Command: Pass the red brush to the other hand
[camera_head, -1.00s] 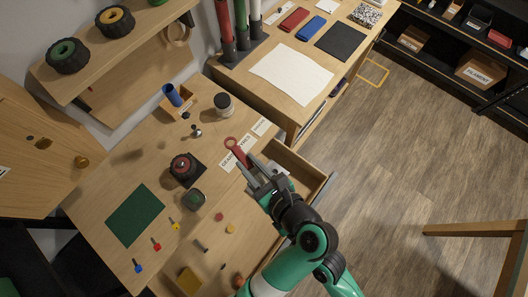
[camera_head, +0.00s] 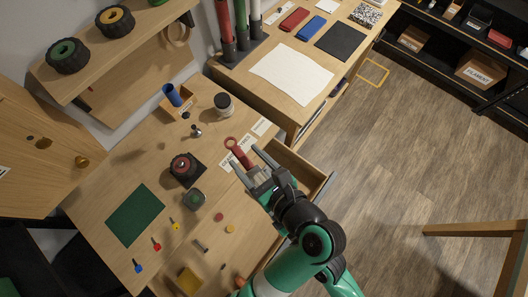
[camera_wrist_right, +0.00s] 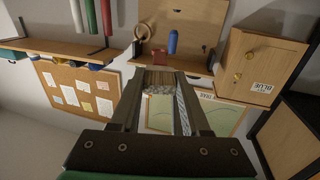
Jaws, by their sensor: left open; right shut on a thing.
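The red brush (camera_head: 240,151) is above the wooden desk in the head view. Its ring end points up and left, and its lower end runs in between gripper fingers.
An open drawer (camera_head: 313,176) sticks out just right of the fingers. A dark red-topped part (camera_head: 184,168), a jar (camera_head: 223,104) and a green mat (camera_head: 135,215) are on the desk. Small coloured pieces lie at the front. A cabinet (camera_wrist_right: 262,68) shows in the right wrist view.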

